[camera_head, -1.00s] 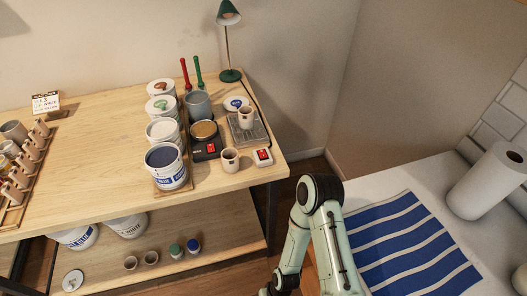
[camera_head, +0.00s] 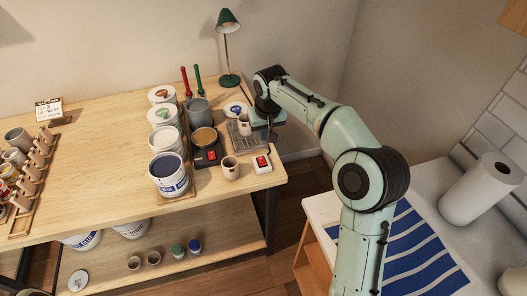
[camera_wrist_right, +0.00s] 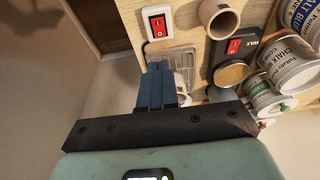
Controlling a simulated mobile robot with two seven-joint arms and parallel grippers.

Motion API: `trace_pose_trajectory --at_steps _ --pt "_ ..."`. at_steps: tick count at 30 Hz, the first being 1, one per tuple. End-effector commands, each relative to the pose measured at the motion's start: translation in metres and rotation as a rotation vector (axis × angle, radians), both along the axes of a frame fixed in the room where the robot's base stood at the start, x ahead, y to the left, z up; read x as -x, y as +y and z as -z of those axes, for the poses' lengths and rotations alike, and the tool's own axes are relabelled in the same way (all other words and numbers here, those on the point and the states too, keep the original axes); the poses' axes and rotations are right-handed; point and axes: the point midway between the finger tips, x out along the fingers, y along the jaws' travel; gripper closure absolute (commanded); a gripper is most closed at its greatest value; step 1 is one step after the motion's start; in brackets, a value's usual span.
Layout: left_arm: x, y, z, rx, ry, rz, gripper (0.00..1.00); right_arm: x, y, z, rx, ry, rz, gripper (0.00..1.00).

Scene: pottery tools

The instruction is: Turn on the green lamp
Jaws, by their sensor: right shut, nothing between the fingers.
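The green lamp (camera_head: 228,20) stands at the back right of the table, with a thin stem and round green base (camera_head: 229,79). Its cord runs down the table's right side, partly hidden behind my arm. A white switch box with a red rocker (camera_head: 262,163) lies near the front right corner; it also shows at the top of the wrist view (camera_wrist_right: 157,22). My right gripper (camera_head: 271,136) is shut and empty over the table's right edge, behind the switch box and apart from it. Its closed blue fingers (camera_wrist_right: 157,68) point towards the box in the wrist view. My left gripper is out of sight.
A black device with a red switch (camera_head: 207,157) and a small cup (camera_head: 230,168) stand left of the switch box. Another cup (camera_head: 244,125) stands on a metal rack (camera_head: 252,140) beside my gripper. Several paint buckets (camera_head: 169,175) stand farther left. The table's left middle is clear.

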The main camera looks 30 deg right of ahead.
Motion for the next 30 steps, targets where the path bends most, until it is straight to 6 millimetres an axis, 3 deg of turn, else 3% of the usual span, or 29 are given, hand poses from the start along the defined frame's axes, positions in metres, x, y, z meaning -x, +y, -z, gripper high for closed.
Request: trace_pose_trajectory --at_steps 14,20,30 --pt "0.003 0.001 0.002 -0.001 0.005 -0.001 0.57 0.001 -0.001 0.001 0.004 0.003 0.003 1.0" --pt "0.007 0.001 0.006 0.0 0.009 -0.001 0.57 -0.005 -0.003 0.032 0.003 0.006 0.003 1.0" --pt "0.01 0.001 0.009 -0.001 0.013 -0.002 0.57 -0.02 -0.006 0.101 0.002 0.005 0.003 1.0"
